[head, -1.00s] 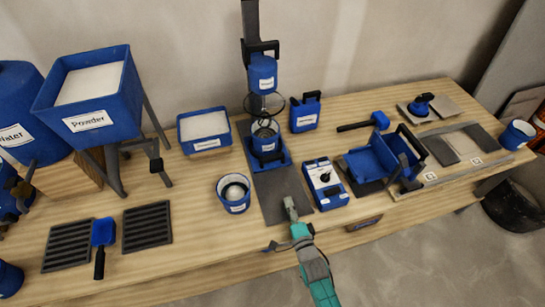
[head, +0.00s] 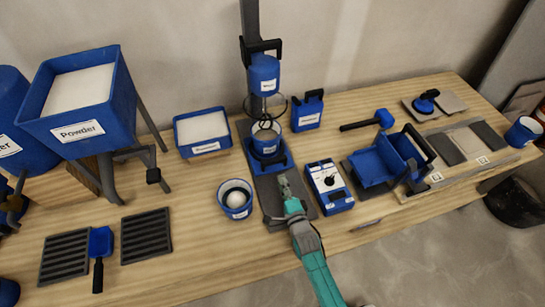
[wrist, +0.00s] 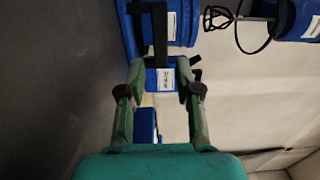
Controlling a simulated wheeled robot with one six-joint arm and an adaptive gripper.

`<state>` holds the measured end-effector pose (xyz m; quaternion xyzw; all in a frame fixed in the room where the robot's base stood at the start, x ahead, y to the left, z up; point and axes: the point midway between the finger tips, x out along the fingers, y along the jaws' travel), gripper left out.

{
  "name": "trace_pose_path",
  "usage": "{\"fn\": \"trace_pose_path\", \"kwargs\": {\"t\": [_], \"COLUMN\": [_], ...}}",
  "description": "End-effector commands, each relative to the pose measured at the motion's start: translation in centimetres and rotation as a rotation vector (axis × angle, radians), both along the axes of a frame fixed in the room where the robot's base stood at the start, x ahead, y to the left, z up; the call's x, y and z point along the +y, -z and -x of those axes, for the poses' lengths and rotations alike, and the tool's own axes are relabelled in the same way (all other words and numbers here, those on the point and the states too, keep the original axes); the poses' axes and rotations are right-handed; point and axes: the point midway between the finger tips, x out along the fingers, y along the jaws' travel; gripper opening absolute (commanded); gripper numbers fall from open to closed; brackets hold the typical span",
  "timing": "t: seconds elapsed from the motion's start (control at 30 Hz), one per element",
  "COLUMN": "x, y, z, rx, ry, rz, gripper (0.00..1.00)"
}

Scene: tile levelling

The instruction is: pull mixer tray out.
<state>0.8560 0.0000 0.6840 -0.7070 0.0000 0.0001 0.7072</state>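The blue mixer tray (head: 286,159) sits on the dark plate at the foot of the mixer, with the mixing bucket (head: 266,140) on it. The mixer (head: 263,75) with its whisk hangs above the bucket. My gripper (head: 283,181) is just in front of the tray, low over the plate. In the wrist view my gripper (wrist: 160,68) is open, with its two fingers apart and nothing between them. The tray (wrist: 130,38) and a black bracket-like handle (wrist: 160,38) lie ahead of the fingertips. Contact with the handle cannot be told.
A small blue bucket (head: 235,198) stands left of the plate (head: 262,192). A blue control box (head: 328,188) stands close to its right. A jug (head: 307,112) is behind on the right. The table front is mostly clear.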

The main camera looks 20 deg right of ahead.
Motion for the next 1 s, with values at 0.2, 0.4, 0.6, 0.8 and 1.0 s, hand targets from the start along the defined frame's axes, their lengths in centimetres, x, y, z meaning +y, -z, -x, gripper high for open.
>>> {"fn": "trace_pose_path", "kwargs": {"t": [0.2, 0.4, 0.6, 0.8, 1.0], "x": [0.0, 0.0, 0.0, 0.0, 0.0], "y": [-0.1, -0.1, -0.1, 0.0, 0.0], "z": [-2.4, -5.9, -8.7, -10.2, -10.7], "rx": [-0.001, -0.001, 0.000, 0.002, 0.001], "ry": [0.000, 0.000, 0.000, 0.000, 0.000], "rz": [0.000, 0.000, 0.000, 0.000, 0.000], "gripper": [0.33, 0.33, 0.33, 0.33, 0.33]}}
